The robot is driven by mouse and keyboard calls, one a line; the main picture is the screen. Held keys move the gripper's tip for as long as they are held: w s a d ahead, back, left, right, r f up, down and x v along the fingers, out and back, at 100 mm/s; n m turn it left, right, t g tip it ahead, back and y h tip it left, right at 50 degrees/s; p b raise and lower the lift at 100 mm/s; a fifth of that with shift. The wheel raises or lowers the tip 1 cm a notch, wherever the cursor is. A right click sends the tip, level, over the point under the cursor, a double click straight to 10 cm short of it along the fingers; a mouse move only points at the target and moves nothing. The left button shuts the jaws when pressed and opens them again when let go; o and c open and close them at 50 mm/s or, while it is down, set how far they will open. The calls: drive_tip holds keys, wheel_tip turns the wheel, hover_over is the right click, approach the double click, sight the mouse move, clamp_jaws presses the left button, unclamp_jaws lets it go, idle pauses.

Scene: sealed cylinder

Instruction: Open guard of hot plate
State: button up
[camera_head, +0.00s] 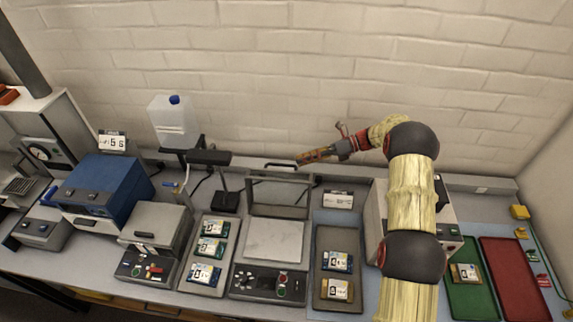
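The hot plate (274,242) is in the middle of the bench, with a pale square top and a dark control panel in front. Its guard (281,193), a clear pane in a grey frame, stands raised at the back, leaving the top uncovered. A dark bar, apparently the guard's handle (277,166), shows at its upper edge. My gripper (300,160) is above the guard's upper right, pointing left, its tip close to the bar. I cannot tell whether they touch. The fingers are too small to show whether they are open; nothing is visible in them.
Trays with labelled packets stand left (207,253) and right (338,267) of the hot plate. A grey lidded device (157,229) and a blue box (104,189) are further left. Green (474,290) and red (513,279) trays lie right. My arm hides part of a white device (448,218).

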sight(285, 166)
drive_tip(key=shift+p+x, duration=0.6)
drive_tip(key=shift+x, duration=3.2)
drive_tip(key=shift+c, duration=1.3)
drive_tip(key=c, duration=0.4)
clamp_jaws()
